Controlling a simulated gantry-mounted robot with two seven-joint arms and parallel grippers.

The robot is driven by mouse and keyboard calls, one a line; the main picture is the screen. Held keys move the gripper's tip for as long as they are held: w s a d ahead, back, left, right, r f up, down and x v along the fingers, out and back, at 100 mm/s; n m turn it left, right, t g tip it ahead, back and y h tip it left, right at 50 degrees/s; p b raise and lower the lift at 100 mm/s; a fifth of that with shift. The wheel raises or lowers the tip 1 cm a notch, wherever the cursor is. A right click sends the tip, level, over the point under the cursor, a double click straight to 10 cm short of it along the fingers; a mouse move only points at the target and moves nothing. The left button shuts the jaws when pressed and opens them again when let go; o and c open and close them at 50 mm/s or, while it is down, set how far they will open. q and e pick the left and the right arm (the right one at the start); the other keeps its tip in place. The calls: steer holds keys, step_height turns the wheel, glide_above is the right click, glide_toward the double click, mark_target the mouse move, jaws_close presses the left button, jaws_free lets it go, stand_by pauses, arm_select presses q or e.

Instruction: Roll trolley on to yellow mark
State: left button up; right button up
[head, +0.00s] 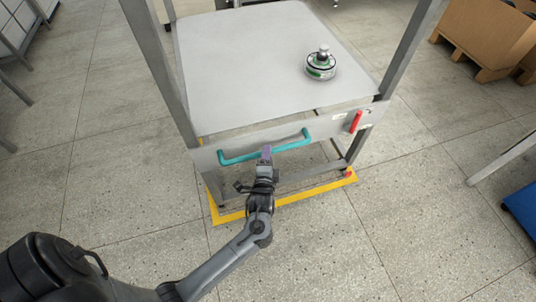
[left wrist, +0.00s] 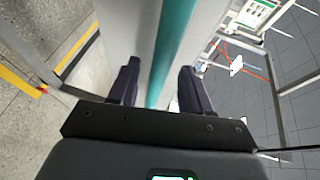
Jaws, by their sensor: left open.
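The grey trolley (head: 235,85) stands upright in the head view, with a teal handle (head: 238,157) across its near side and a red lever (head: 355,121) at the right. The yellow mark (head: 310,192) shows on the floor along the trolley's near lower edge; the rest is mostly hidden beneath it. My left gripper (head: 266,154) is at the middle of the handle. In the left wrist view the teal handle (left wrist: 172,45) runs between the open fingers of my left gripper (left wrist: 160,88); I cannot tell whether they touch it. My right gripper is not in view.
A round hub motor (head: 320,66) sits on the trolley top towards the right. Cardboard boxes (head: 485,35) on a pallet stand at the upper right. A blue object (head: 522,205) lies at the right edge. Tiled floor left and in front of the trolley is clear.

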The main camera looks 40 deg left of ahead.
arm_select(q)
steer(key=shift+b+x, duration=0.5)
steer(key=shift+x, duration=0.9)
jaws_close()
